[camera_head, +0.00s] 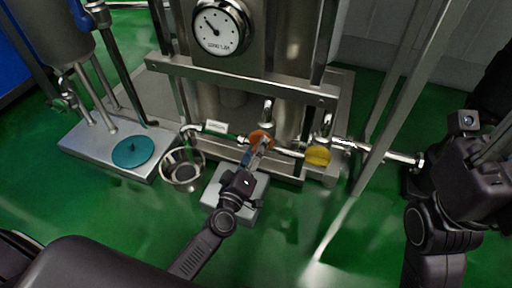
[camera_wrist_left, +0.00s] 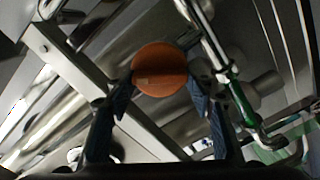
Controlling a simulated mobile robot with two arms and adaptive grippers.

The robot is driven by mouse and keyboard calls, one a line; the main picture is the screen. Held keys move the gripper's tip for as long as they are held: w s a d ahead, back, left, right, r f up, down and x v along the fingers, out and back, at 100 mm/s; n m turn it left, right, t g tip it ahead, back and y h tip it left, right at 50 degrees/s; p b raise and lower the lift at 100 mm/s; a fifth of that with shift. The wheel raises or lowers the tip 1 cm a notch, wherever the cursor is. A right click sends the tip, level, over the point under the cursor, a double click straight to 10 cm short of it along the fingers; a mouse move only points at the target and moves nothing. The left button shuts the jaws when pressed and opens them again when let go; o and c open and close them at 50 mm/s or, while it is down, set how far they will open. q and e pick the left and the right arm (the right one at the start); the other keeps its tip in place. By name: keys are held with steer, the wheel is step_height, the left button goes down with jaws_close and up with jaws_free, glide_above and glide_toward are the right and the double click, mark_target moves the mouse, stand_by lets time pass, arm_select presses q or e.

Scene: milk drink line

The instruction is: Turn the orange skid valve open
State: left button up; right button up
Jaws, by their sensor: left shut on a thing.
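The orange skid valve (camera_head: 261,138) sits on the steel pipe at the front of the skid. Its round orange handle (camera_wrist_left: 160,69) fills the middle of the left wrist view. My left gripper (camera_head: 256,150) reaches up to it from below and is shut on the orange handle. In the left wrist view its two blue-grey fingers (camera_wrist_left: 162,92) stand on either side of the disc. The far parts of the handle and the valve stem are partly hidden. My right arm is at the right of the head view, and its fingertips are not clearly visible.
A yellow valve (camera_head: 317,155) is on the same pipe to the right. A round dial gauge (camera_head: 219,27) is above.

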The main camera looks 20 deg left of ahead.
arm_select(q)
steer(key=shift+a+f+n, duration=0.1)
steer(key=shift+n, duration=1.65)
steer(key=shift+f+n, duration=0.1)
steer(key=shift+n, duration=1.65)
steer(key=o, duration=1.2)
steer(key=shift+c, duration=0.2)
steer(key=shift+s, duration=0.1)
steer(key=s, duration=1.2)
steer(key=shift+a, duration=0.2)
steer(key=shift+w+r, duration=0.1)
